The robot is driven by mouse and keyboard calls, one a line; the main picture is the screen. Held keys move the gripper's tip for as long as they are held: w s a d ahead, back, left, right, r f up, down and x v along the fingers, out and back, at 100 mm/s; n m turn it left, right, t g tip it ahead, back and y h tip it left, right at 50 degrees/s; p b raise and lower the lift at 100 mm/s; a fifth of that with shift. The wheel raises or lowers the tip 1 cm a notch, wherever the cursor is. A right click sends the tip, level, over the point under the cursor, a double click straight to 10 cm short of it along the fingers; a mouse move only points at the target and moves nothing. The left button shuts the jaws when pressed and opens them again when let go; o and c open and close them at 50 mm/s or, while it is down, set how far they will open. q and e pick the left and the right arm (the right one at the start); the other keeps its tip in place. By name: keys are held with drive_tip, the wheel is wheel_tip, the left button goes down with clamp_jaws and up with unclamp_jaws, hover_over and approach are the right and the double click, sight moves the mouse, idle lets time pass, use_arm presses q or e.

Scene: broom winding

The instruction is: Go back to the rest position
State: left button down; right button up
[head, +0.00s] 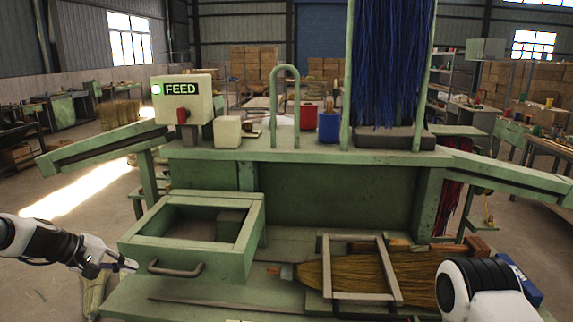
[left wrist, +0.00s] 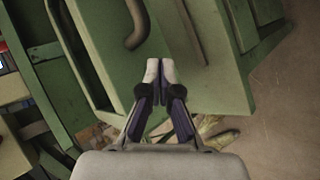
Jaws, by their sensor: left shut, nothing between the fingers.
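My left gripper (head: 128,265) is at the left, just in front of the green drawer box (head: 190,255) with its curved handle (head: 175,268). The left wrist view shows its two fingertips (left wrist: 161,68) together with nothing between them. There the drawer handle (left wrist: 137,22) is ahead of the fingertips and apart from them. My right arm enters at the lower right in the head view. Its white and black link covers part of the bench, and its gripper does not show.
A straw broom head (head: 350,272) lies on the bench under a metal frame (head: 388,270). A FEED box (head: 183,99) with a lit lamp stands at the back left. Red (head: 308,116) and blue spools (head: 329,126) stand on the upper shelf. Blue bristles (head: 391,60) hang above it.

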use_arm(q)
drive_tip(key=s+d+f+m+g+y, duration=0.2)
drive_tip(key=s+d+f+g+y, duration=0.15)
drive_tip(key=s+f, duration=0.75)
drive_tip(key=s+d+f+m+g+y, duration=0.15)
drive_tip(key=s+d+f, duration=0.4)
drive_tip(key=f, duration=0.95)
drive_tip(key=s+d+f+m+y, duration=0.1)
drive_tip(key=s+d+f+m, duration=0.1)
drive_tip(key=s, duration=1)
drive_tip(key=s+d+f+m+g+y, duration=0.1)
drive_tip(key=s+d+f+m, duration=0.1)
drive_tip(key=s, duration=0.9)
drive_tip(key=shift+s+d+f+m+g, duration=0.3)
drive_tip(key=shift+s+d+f+m, duration=0.05)
drive_tip(key=shift+f+m, duration=0.35)
